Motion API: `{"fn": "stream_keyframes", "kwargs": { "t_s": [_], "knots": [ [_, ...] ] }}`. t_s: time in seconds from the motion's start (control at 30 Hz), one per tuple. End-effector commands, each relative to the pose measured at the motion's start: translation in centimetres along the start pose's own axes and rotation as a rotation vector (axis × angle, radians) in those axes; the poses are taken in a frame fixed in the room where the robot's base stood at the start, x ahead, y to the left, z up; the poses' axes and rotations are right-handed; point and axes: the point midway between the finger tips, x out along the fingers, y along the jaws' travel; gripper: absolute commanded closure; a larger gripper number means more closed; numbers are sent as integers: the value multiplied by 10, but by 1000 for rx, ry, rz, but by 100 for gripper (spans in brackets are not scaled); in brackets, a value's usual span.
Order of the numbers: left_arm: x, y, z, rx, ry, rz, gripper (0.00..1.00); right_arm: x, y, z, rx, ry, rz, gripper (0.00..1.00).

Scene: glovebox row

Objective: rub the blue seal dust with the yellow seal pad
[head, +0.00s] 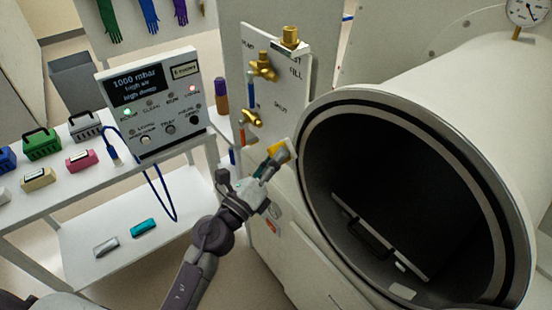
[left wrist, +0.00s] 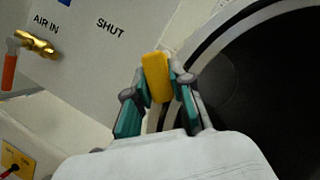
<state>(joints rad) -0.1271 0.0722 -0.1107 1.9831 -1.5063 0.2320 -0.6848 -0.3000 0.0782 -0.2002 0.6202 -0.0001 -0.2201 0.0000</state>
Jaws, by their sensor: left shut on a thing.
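My left gripper (head: 274,160) is shut on the yellow seal pad (head: 279,148), beside the left edge of the round chamber opening. In the left wrist view the yellow pad (left wrist: 157,77) stands out between the two teal-sided fingers (left wrist: 158,88). The pad is close to the pale ring (head: 318,142) around the opening; I cannot tell whether they touch. I make out no blue dust on the ring in either view. My right gripper is not in view.
The valve panel (head: 284,75) with brass fittings is just left of the opening. A display box (head: 155,100) stands on the white table at left, with several small coloured cases. Inside the dark chamber is a tray with a black handle (head: 362,232).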

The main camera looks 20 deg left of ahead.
Motion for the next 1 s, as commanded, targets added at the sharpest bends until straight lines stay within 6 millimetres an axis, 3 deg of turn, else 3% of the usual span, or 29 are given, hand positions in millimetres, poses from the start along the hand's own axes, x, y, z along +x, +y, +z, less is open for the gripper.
{"fn": "stream_keyframes", "kwargs": {
  "t_s": [0.53,1.0],
  "knots": [
    [-11,-28,-24,-3,1,-4,100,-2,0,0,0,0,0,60],
    [-21,-28,-23,0,0,-1,100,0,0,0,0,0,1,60]
  ]
}}
